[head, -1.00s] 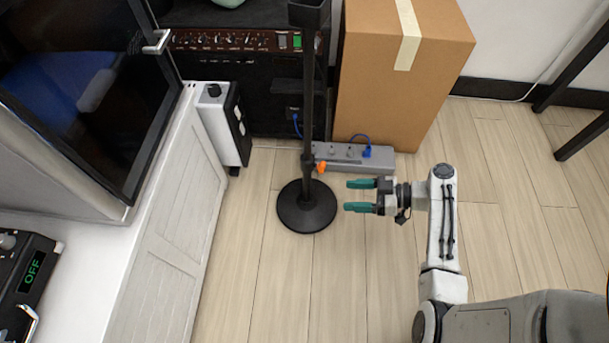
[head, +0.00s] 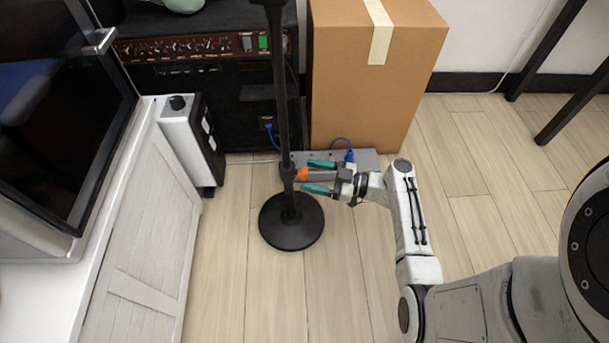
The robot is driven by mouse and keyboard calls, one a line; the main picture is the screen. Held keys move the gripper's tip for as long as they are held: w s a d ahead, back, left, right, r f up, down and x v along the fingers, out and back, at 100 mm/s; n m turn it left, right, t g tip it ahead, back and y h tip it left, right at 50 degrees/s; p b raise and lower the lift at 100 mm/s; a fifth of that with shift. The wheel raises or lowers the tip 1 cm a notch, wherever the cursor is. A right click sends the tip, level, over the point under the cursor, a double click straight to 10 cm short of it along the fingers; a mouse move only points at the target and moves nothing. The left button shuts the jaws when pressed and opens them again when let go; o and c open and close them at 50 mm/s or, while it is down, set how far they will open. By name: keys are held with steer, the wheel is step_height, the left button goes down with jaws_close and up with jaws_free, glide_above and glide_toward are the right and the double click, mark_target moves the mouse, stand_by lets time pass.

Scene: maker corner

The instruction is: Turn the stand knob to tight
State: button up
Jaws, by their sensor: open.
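The stand is a black pole (head: 281,110) on a round black base (head: 291,226) on the floor. Its small orange knob (head: 303,174) sticks out to the right of the pole, low down. My gripper (head: 312,176) has two green fingers pointing left. It is open, with one finger above and one below the knob in the picture. The knob's tip appears to lie between the fingertips. I cannot tell whether the fingers touch it. No tight mark can be read on the knob.
A grey power strip (head: 368,161) with blue plugs lies behind the gripper, before a cardboard box (head: 360,100). A black amplifier (head: 200,70) stands behind the pole. A white-and-black unit (head: 190,140) and a white cabinet (head: 135,240) are on the left. Floor at the front is clear.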

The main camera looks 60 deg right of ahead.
steer(key=shift+x, duration=1.4)
